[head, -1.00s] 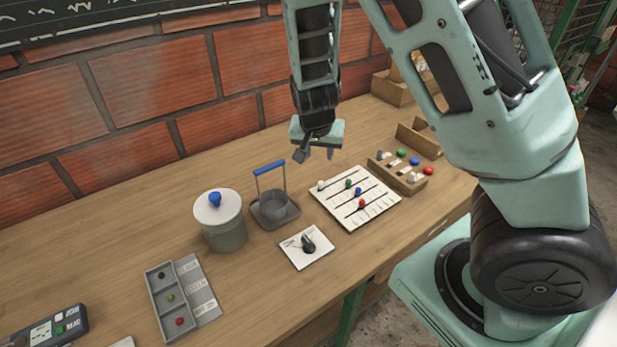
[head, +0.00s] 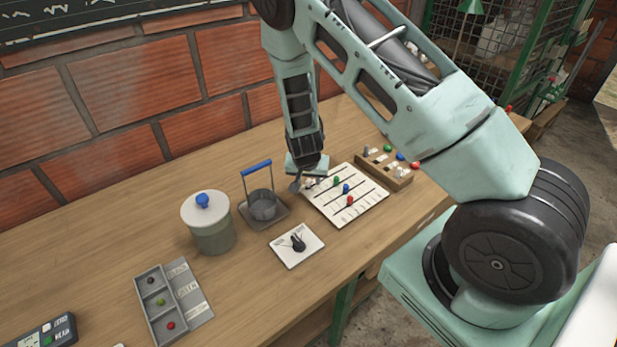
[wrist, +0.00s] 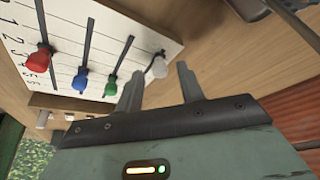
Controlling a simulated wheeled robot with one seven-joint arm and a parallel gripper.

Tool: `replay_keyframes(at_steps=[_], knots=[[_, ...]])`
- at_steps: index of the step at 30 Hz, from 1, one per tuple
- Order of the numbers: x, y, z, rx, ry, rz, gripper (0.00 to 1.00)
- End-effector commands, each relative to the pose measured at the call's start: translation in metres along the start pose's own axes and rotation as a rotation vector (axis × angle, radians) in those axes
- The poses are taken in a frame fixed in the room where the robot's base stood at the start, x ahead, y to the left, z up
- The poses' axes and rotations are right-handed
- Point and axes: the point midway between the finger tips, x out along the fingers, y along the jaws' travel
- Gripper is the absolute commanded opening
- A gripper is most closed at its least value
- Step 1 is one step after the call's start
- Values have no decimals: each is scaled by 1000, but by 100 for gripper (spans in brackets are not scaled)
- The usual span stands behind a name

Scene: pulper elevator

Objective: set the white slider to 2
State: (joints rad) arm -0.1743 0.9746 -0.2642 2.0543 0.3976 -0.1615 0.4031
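The slider board (head: 365,208) is white, with dark slots and red, blue, green and white knobs. In the wrist view its printed numbers (wrist: 18,42) run along the left side. The white slider knob (wrist: 157,66) is at the board's edge, beside the green knob (wrist: 110,86). My gripper (wrist: 160,72) is open, with one finger on either side of the white knob in the picture. I cannot tell whether the fingers touch it. In the head view my gripper (head: 303,183) is low over the board's far left corner and largely hides the white knob.
A grey holder with a blue handle (head: 258,162) stands close left of my gripper. A lidded pot (head: 211,232) is farther left. A dial plate (head: 284,255) lies in front, and a wooden box with coloured pegs (head: 400,180) is right of the board.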

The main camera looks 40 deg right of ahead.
Motion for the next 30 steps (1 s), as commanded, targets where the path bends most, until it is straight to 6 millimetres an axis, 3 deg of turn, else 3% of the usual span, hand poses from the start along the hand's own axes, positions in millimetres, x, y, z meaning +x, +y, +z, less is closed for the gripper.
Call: replay_keyframes(at_steps=[9,10,14,20,30], knots=[[3,0,0,0,0,-1,38],[3,0,0,0,0,-1,36],[3,0,0,0,0,-1,0],[5,3,-3,2,0,0,0],[17,34,-30,3,-1,0,0]])
